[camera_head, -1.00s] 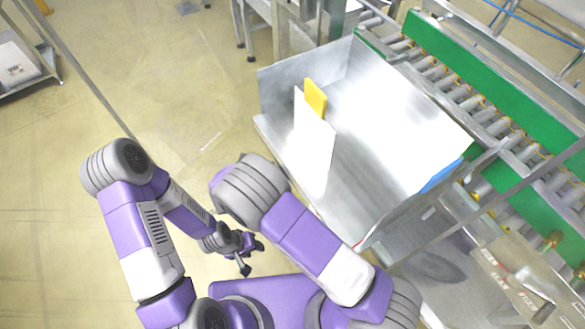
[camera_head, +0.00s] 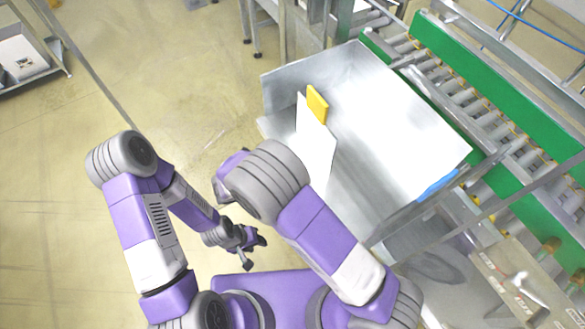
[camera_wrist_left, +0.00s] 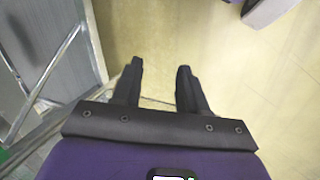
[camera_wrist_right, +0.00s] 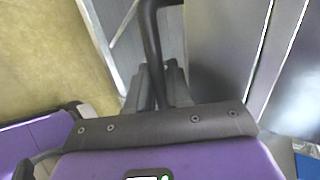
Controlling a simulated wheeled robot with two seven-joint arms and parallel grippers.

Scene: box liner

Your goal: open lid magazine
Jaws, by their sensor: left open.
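A large metal bin-like magazine (camera_head: 287,86) stands right of centre in the head view. A white panel (camera_head: 315,150) and a yellow piece (camera_head: 317,104) stand inside it. I cannot make out its lid with certainty. My left gripper (camera_head: 256,250) is open and empty over the floor, left of the magazine; its spread fingers show in the left wrist view (camera_wrist_left: 160,75). In the right wrist view, my right gripper (camera_wrist_right: 162,72) has its fingers close together around a dark curved handle (camera_wrist_right: 151,28) beside grey metal panels (camera_wrist_right: 225,50). My right arm hides this gripper in the head view.
A roller conveyor with green rails (camera_head: 470,75) runs behind the magazine on the right. A blue piece (camera_head: 438,185) is at the magazine's right edge. A shelf (camera_head: 25,60) stands at the far left. Floor (camera_head: 180,90) is clear on the left.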

